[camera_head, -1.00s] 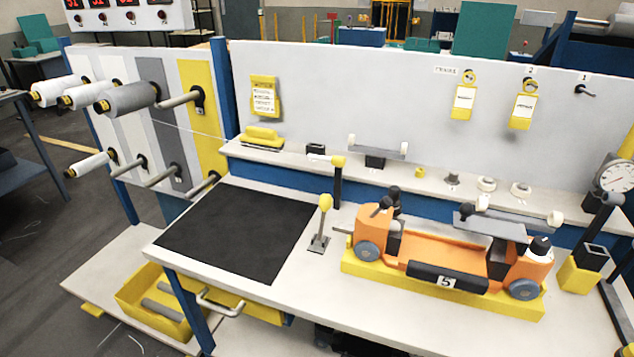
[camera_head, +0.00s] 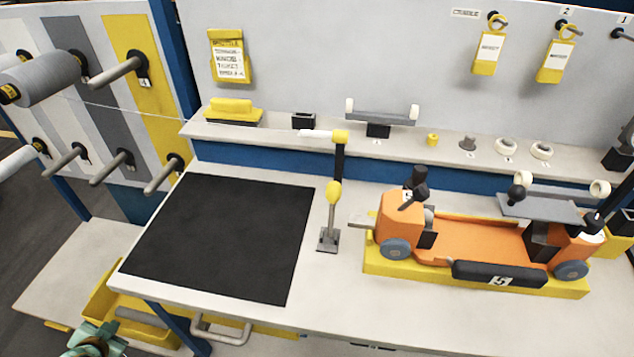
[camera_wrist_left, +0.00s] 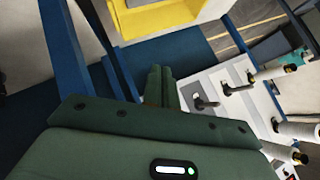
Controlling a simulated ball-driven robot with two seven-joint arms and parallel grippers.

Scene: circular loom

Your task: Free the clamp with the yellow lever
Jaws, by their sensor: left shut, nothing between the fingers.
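The clamp (camera_head: 328,240) is a small grey metal base on the pale bench, between the black mat and the orange carriage. Its lever stands roughly upright and ends in a yellow knob (camera_head: 333,193). A grey bar (camera_head: 361,222) sticks out from the carriage's left end, close to the clamp; I cannot tell if they touch. My left gripper (camera_head: 95,340) is green and shows at the bottom left corner of the head view, low and well away from the clamp. In the left wrist view its fingers (camera_wrist_left: 160,86) are together and empty. My right gripper is not in view.
The orange carriage (camera_head: 470,240) sits on a yellow base right of the clamp. A dark post with a yellow cap (camera_head: 340,137) stands behind the lever. The black mat (camera_head: 220,235) is clear. A drawer handle (camera_head: 220,331) and yellow bin (camera_head: 105,290) lie near my left gripper.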

